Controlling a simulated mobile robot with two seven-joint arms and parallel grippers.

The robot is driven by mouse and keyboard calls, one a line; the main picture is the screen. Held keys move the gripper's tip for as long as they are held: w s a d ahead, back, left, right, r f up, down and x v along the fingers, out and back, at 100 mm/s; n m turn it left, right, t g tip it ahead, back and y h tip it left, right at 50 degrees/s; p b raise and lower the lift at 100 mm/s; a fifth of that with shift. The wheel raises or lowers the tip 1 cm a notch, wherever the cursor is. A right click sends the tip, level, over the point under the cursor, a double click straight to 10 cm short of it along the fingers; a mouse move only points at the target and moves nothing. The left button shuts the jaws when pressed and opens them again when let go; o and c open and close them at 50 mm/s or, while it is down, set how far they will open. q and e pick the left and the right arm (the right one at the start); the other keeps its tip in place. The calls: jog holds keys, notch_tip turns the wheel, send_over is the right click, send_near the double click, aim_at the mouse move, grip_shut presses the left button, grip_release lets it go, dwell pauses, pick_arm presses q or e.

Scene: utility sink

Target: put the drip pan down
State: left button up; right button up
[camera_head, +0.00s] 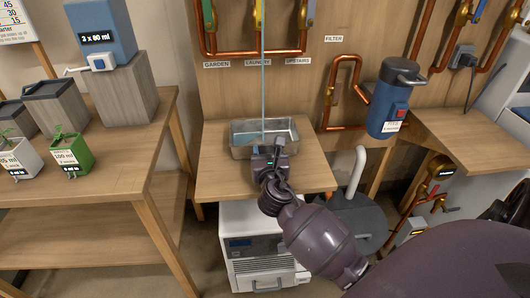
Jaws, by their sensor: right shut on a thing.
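The drip pan (240,141) is a shallow, rectangular metal tray at the back of a small wooden shelf (222,173). It looks level. Whether its bottom touches the shelf or hangs just above it I cannot tell. My right gripper (269,149) is at the pan's front wall and is shut on it; the fingertips are partly hidden by the gripper body. A thin bluish stream of water (262,85) comes straight down from the middle tap into the pan. My left gripper is not in view.
Copper pipes and taps labelled GARDEN, LAUNDRY and UPSTAIRS line the wooden back panel (290,90). A blue cylindrical unit (388,100) hangs right of the pan. A table with potted plants (70,152) stands left. Bare shelf lies in front of the pan; a white appliance (250,243) is below.

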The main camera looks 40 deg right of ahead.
jog(key=o, duration=1)
